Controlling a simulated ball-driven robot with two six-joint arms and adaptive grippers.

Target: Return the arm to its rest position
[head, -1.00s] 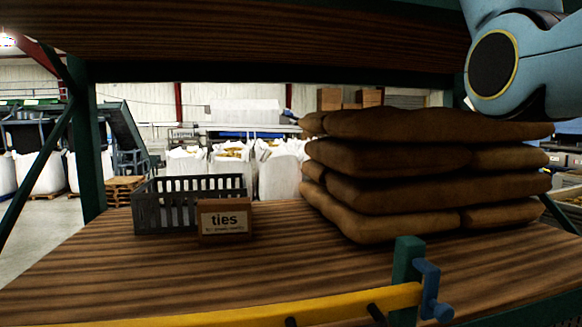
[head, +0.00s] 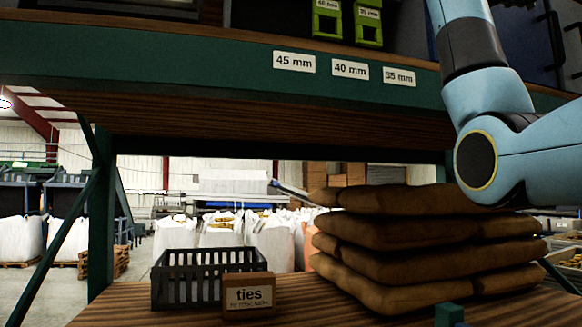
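My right arm comes in at the upper right of the head view, its blue elbow joint in front of the stack of brown sacks (head: 425,240). The forearm runs off the right edge, so the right gripper is out of frame. My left arm and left gripper are not in view either. A thin dark tip shows at the left side of the top sack, and I cannot tell what it belongs to.
A dark crate (head: 165,290) and a ties box (head: 248,296) stand on the wooden shelf (head: 120,305), left of the sacks. Above is a green shelf beam (head: 180,62) with size labels and green bins (head: 368,24). White bulk bags (head: 270,240) stand behind.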

